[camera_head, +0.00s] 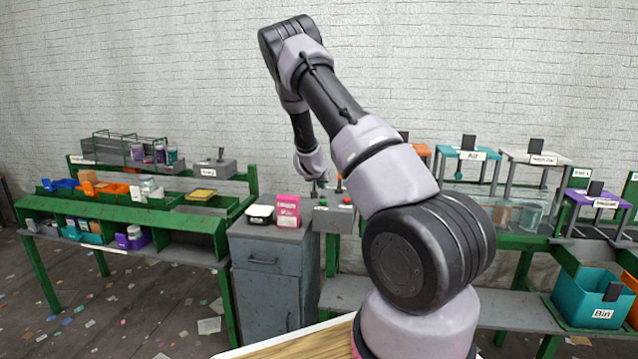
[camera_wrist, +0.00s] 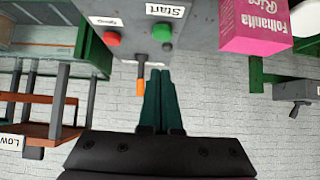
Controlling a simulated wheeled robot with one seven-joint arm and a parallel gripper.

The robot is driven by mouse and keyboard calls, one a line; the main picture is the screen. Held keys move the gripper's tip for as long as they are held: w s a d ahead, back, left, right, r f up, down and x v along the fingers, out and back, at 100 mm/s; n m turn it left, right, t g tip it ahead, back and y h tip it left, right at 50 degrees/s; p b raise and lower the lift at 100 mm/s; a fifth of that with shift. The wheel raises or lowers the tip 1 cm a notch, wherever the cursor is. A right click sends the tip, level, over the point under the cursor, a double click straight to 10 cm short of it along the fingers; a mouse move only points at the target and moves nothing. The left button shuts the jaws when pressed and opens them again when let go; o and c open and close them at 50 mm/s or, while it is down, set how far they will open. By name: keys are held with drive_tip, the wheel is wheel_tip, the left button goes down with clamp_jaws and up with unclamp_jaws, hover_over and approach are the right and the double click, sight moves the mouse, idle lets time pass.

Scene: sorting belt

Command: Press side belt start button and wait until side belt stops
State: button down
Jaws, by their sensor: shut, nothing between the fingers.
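The grey control box (camera_wrist: 200,25) shows upside down in the wrist view, with a green button (camera_wrist: 162,32) beside a "Start" label and a red button (camera_wrist: 111,38) beside a second, smaller label. My gripper (camera_wrist: 160,72) is shut and empty; its dark green fingers lie together. Their tips appear just short of the box edge, in line with the green button; I cannot tell whether they touch anything. In the head view the control box (camera_head: 333,220) stands at the centre, with its red button (camera_head: 347,200) visible, beneath my wrist. The fingers are too small to make out there.
A lever with an orange grip (camera_wrist: 140,86) stands close beside my fingers. A pink box (camera_head: 287,210) stands on the grey cabinet (camera_head: 270,275) left of the control box. A green sorting bench (camera_head: 130,212) is at left, and labelled stands and a teal bin (camera_head: 590,298) are at right.

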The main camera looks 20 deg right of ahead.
hover_over(322, 207)
wheel_tip(322, 207, down, 5)
drive_tip(key=shift+r, duration=0.15)
drive_tip(key=shift+f, duration=0.45)
